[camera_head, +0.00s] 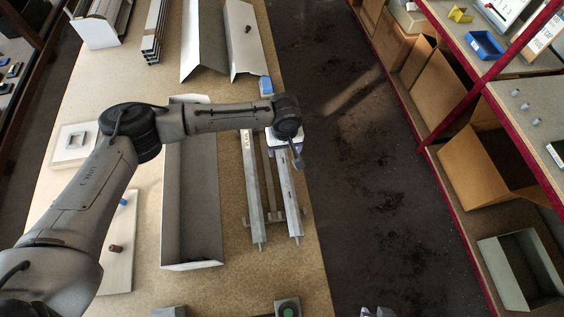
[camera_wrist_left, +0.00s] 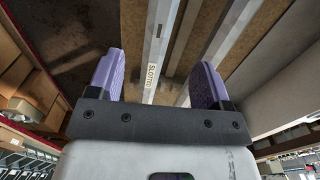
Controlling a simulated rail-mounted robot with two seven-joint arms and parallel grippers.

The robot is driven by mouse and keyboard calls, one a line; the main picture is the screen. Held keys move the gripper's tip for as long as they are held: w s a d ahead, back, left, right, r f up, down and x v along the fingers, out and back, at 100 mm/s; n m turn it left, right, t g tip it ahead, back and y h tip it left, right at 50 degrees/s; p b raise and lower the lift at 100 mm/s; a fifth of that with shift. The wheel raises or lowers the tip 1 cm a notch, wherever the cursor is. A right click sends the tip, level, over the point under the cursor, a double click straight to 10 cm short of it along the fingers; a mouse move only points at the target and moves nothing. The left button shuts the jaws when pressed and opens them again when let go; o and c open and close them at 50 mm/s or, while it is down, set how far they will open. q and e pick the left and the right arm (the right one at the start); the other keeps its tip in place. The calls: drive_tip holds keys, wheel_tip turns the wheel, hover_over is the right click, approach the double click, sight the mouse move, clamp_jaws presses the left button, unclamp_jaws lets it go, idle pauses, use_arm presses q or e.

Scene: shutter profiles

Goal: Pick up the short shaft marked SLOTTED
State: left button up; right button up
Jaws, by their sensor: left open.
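The shaft marked SLOTTED (camera_wrist_left: 152,68) is a long grey metal bar, and its white label faces up between my fingers in the left wrist view. In the head view it is the right-hand bar (camera_head: 287,195) of two, close to the table's right edge. My left gripper (camera_head: 284,139) is over its far end, which the gripper partly hides. In the left wrist view my left gripper (camera_wrist_left: 157,82) is open, with one purple finger on each side of the bar. I cannot tell how far above it they are. Pale purple tips, likely my right gripper (camera_head: 377,312), show at the bottom edge.
A second labelled bar (camera_head: 253,190) lies parallel on the left; it also shows in the left wrist view (camera_wrist_left: 233,33). A long grey channel (camera_head: 169,200) lies left of it. A blue block (camera_head: 265,86) is beyond the gripper. Dark floor separates the table from the red-framed shelves (camera_head: 425,150).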

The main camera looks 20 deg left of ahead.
sight(284, 163)
use_arm(q)
wheel_tip(284, 163, down, 12)
drive_tip(key=shift+r, duration=0.25)
idle(0.5)
drive_tip(key=shift+a, duration=0.1)
drive_tip(key=c, duration=1.2)
